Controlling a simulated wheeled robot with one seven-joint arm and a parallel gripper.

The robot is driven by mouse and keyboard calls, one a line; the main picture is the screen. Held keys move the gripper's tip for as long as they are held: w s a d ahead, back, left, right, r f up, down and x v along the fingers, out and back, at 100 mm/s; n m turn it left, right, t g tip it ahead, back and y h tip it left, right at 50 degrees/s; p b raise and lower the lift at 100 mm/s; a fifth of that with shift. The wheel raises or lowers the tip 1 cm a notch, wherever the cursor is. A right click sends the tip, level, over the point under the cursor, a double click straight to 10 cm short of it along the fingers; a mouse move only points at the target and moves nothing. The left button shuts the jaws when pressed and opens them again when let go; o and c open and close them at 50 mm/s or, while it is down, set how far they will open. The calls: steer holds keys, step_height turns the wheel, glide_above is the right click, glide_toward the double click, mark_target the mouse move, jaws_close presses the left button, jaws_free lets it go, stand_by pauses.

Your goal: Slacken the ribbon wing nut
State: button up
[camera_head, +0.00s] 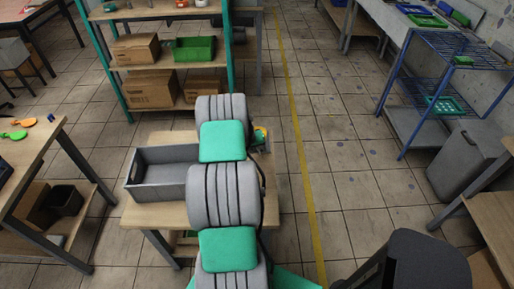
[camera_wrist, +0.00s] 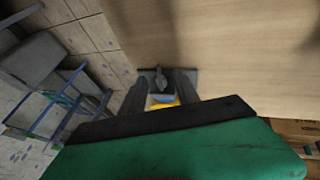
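In the wrist view my gripper (camera_wrist: 166,80) has its two dark fingers spread apart, pointing at the edge of a wooden tabletop (camera_wrist: 225,50). A small dark grey piece (camera_wrist: 160,77), wing-like in shape, shows between the fingertips at that edge. It may be the ribbon wing nut; I cannot tell whether the fingers touch it. A blue and yellow part (camera_wrist: 163,100) shows between the fingers, closer to the camera. A small orange and green item (camera_head: 261,135) shows just right of the arm.
A grey open bin (camera_head: 160,180) stands on the worktable left of my arm. Behind is a green-framed shelf (camera_head: 112,70) with cardboard boxes and a green crate (camera_head: 194,49). A blue rack (camera_head: 440,65) and grey bin (camera_head: 465,160) stand right. The tiled floor between is clear.

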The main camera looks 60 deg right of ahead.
steer(key=shift+d+f, duration=0.1)
steer(key=shift+f, duration=0.05)
jaws_close()
stand_by(0.5)
